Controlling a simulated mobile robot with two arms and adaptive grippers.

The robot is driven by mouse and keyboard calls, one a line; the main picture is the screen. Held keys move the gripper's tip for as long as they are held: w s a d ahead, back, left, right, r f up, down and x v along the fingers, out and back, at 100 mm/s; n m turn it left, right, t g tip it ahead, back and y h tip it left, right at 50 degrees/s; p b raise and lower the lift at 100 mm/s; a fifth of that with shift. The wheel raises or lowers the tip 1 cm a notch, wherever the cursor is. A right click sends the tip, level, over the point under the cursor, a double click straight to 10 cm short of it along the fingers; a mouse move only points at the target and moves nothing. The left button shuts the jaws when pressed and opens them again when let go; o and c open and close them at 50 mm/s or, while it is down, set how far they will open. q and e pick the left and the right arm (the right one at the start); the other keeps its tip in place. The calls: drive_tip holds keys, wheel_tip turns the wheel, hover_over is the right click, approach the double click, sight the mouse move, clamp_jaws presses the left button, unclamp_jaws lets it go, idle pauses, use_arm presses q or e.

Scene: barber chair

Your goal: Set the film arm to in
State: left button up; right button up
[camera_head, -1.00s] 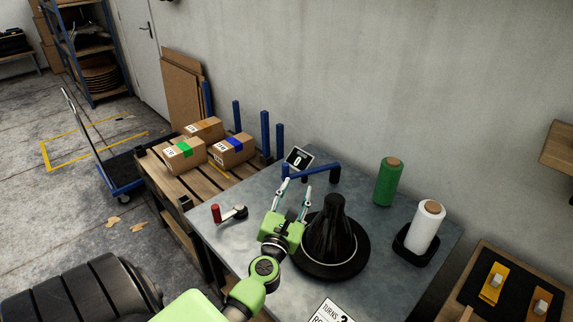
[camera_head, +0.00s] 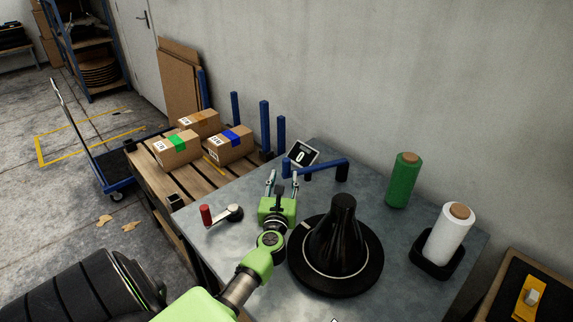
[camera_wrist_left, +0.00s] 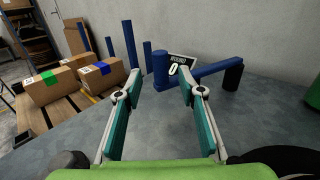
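The film arm (camera_head: 325,164) is a blue bar low over the back of the grey metal table, with a short blue post at its left end. In the left wrist view the film arm (camera_wrist_left: 207,70) runs from a blue post to a dark post on the right. My left gripper (camera_head: 282,176) is open and empty, just in front of the bar's left end. In the left wrist view my left gripper (camera_wrist_left: 158,90) has its fingers apart, with the blue post beyond the gap. My right gripper is not in view.
A display reading 0 (camera_head: 301,153) stands behind the bar. A black cone on a round base (camera_head: 340,240) stands right of my left gripper. A red-handled crank (camera_head: 222,214) is left. Green (camera_head: 402,180) and white (camera_head: 449,232) rolls stand right. Boxes sit on a pallet (camera_head: 205,179).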

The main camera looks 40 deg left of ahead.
sight(286, 167)
use_arm(q)
drive_tip(key=x, duration=0.8)
drive_tip(key=shift+f+b, duration=0.1)
drive_tip(key=shift+b, duration=0.3)
drive_tip(key=shift+s, duration=0.1)
